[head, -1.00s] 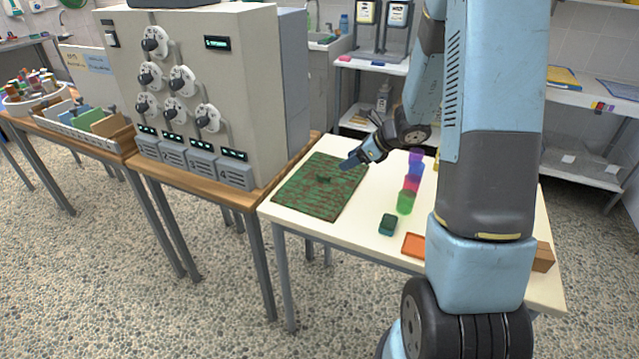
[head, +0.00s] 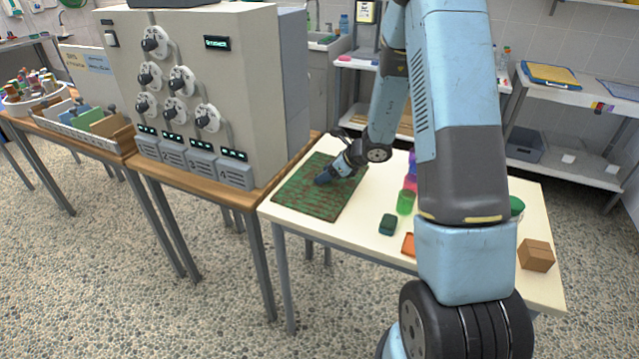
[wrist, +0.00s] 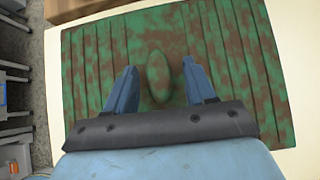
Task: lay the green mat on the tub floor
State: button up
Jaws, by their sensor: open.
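The green mat (head: 308,200), mottled green and brown with ridged lines, lies flat on the cream table (head: 376,250) at its left end. It also fills most of the wrist view (wrist: 232,50). A raised oval knob (wrist: 159,76) stands at the mat's middle. My gripper (head: 322,181) is low over the mat, pointing down at its middle. In the wrist view my gripper (wrist: 162,90) has its two blue fingers apart, one on each side of the knob. Whether the fingers touch the mat cannot be told. No tub can be made out with certainty.
Right of the mat stand a green block (head: 388,224), a green cup (head: 405,203), an orange tray (head: 408,245) partly behind my arm, and a brown box (head: 536,255). A large beige cabinet with dials (head: 205,90) stands close on the left.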

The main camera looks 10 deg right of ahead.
jog(key=shift+c, duration=0.2)
grip_shut()
dwell(0.3)
